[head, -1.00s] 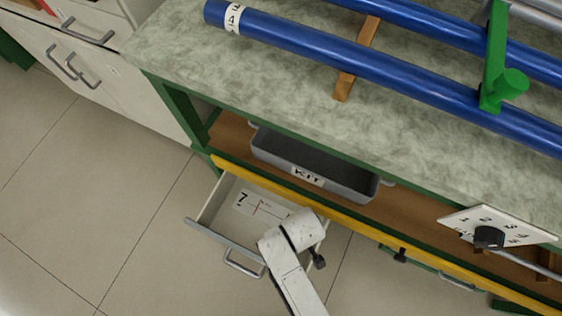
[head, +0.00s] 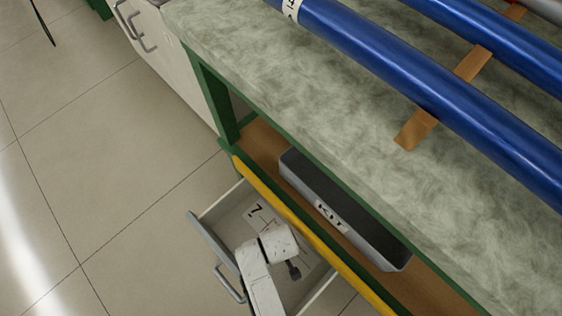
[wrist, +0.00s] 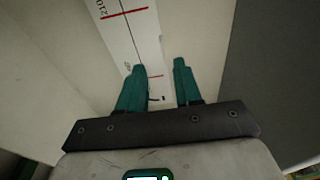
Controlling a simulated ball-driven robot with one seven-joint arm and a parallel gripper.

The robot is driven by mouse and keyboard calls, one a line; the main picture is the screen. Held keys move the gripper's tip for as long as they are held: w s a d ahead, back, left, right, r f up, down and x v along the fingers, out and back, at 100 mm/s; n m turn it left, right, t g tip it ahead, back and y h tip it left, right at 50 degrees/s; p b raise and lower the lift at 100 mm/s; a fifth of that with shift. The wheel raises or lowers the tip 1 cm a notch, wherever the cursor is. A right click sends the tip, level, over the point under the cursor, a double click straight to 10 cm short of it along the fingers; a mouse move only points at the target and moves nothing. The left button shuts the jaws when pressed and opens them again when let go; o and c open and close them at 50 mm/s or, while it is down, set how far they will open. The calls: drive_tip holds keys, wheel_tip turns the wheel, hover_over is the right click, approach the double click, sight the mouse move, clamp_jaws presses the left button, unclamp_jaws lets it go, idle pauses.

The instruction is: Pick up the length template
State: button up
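The length template is a white strip with red cross marks and black print. It lies in the open drawer (head: 211,248), and its end marked 7 (head: 257,211) shows in the head view beyond my white wrist. In the wrist view the template (wrist: 128,28) runs from the top edge down between my fingers. My gripper (wrist: 159,67) is open, with two teal fingers apart and nothing clearly held between them. It points down into the drawer. How far the fingertips are above the template I cannot tell. In the head view my wrist hides the fingers and part of the template.
The drawer walls stand close around my gripper. A yellow rail (head: 300,228) runs along the bench front beside it. A grey KIT bin (head: 393,262) sits on the shelf. Blue pipes (head: 430,95) lie on wooden supports (head: 417,130) on the worktop (head: 300,110). The floor at left is clear.

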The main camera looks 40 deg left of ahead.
drive_tip(key=shift+s+a+f+b, duration=0.1)
drive_tip(key=shift+a+f+b, duration=0.1)
drive_tip(key=shift+f+b, duration=0.75)
drive_tip(key=shift+w+a+f+b, duration=0.1)
drive_tip(key=shift+a+f+b, duration=0.3)
drive_tip(key=shift+f, duration=0.9)
drive_tip(key=shift+s+a+f+b, duration=0.1)
drive_tip(key=shift+f+b, duration=0.75)
drive_tip(key=shift+f, duration=0.3)
drive_tip(key=shift+r, duration=0.1)
drive_tip(key=shift+d, duration=0.1)
drive_tip(key=shift+c, duration=0.3)
clamp_jaws()
